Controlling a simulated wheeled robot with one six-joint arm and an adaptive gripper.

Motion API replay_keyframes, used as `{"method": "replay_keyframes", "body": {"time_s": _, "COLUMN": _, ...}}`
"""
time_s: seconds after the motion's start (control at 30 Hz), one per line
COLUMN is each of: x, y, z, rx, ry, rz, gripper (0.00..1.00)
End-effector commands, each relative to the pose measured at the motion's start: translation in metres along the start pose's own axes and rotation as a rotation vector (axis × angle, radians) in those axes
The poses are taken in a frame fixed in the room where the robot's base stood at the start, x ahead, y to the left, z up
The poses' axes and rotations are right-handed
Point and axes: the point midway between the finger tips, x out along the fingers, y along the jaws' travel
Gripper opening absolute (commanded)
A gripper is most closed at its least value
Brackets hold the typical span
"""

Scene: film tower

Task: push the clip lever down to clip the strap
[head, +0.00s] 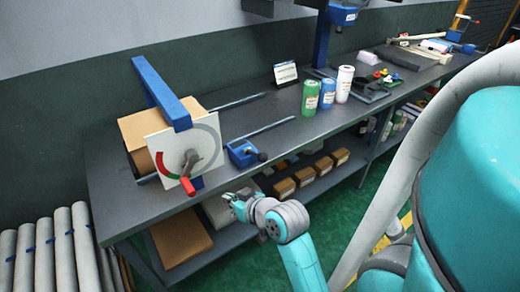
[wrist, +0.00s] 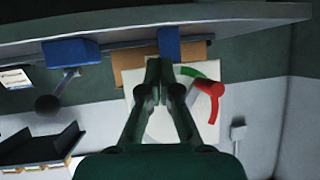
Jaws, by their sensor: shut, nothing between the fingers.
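The clip is a blue block (head: 241,153) on the bench's front edge, and its lever ends in a black ball knob (head: 262,157) that sticks out toward the front right. In the wrist view the blue block (wrist: 70,50) and the knob (wrist: 47,104) are left of my fingers. A blue strap (head: 162,92) runs over a cardboard box (head: 137,126) behind a white dial plate with a red-handled crank (head: 188,186). My gripper (head: 232,198) is shut and empty, in front of and below the bench edge, apart from the lever. It also shows in the wrist view (wrist: 158,70), overlapping the plate.
Several cans (head: 310,97) and a small sign (head: 286,73) stand farther back on the bench (head: 235,115). Metal rods lie behind the clip. A lower shelf holds several small boxes (head: 284,187). Grey rolls (head: 45,250) stand at the left. The bench front has open floor.

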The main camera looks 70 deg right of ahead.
Motion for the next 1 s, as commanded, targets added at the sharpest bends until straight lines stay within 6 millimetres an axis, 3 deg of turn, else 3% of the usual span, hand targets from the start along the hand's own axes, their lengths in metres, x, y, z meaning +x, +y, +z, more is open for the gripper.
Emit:
{"method": "replay_keyframes", "body": {"time_s": 0.03, "x": 0.000, "y": 0.011, "z": -0.013, "rx": -0.002, "ry": 0.003, "rz": 0.010, "gripper": 0.00}}
{"method": "replay_keyframes", "body": {"time_s": 0.27, "x": -0.006, "y": 0.051, "z": -0.055, "rx": -0.027, "ry": -0.031, "rz": 0.031, "gripper": 0.00}}
{"method": "replay_keyframes", "body": {"time_s": 0.6, "x": -0.039, "y": 0.111, "z": -0.110, "rx": -0.089, "ry": -0.091, "rz": 0.074, "gripper": 0.00}}
{"method": "replay_keyframes", "body": {"time_s": 0.8, "x": -0.059, "y": 0.135, "z": -0.128, "rx": -0.119, "ry": -0.126, "rz": 0.095, "gripper": 0.00}}
{"method": "replay_keyframes", "body": {"time_s": 1.0, "x": -0.067, "y": 0.143, "z": -0.133, "rx": -0.131, "ry": -0.143, "rz": 0.102, "gripper": 0.00}}
